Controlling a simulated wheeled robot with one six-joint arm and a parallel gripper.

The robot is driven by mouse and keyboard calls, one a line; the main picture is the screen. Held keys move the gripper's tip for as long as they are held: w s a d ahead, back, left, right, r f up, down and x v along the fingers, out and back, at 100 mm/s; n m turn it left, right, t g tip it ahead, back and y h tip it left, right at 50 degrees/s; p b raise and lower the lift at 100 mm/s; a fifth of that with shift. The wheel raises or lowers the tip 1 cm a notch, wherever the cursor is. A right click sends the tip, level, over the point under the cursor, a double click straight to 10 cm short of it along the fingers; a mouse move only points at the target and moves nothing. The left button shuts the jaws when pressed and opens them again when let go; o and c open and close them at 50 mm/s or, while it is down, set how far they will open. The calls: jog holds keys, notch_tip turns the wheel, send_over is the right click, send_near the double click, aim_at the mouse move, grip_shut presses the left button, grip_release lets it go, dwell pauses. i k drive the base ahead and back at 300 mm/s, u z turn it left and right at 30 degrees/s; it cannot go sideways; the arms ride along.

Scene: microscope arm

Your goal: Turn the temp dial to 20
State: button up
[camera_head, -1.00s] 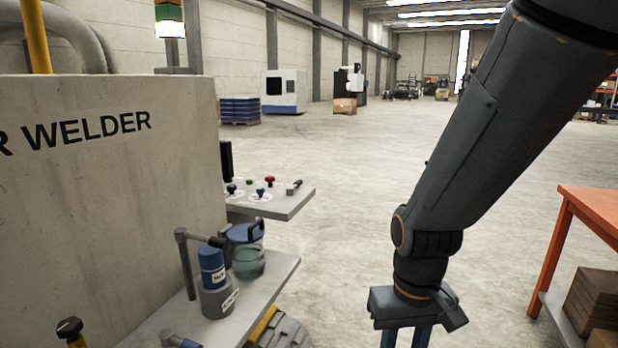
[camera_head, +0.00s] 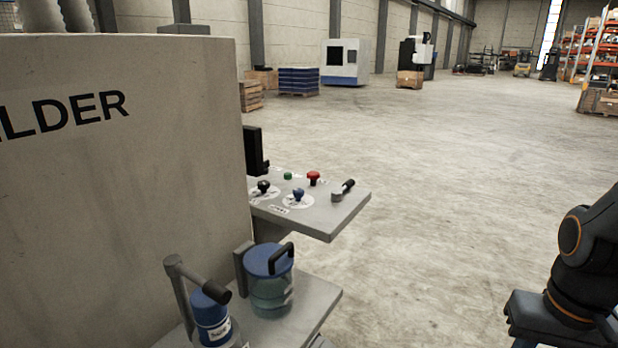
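The panel also has a red mushroom button (camera_head: 313,177), a green button (camera_head: 287,176) and a lever (camera_head: 343,190). Below it, a lower shelf (camera_head: 310,305) holds a blue-lidded jar (camera_head: 269,280) and a blue-topped canister (camera_head: 211,318). The welder's wall (camera_head: 130,190) fills the left. Open floor lies right.

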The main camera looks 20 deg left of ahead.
aim_at(299, 193)
jog(key=u, duration=0.45)
jog(key=i, duration=1)
jog(key=u, duration=0.65)
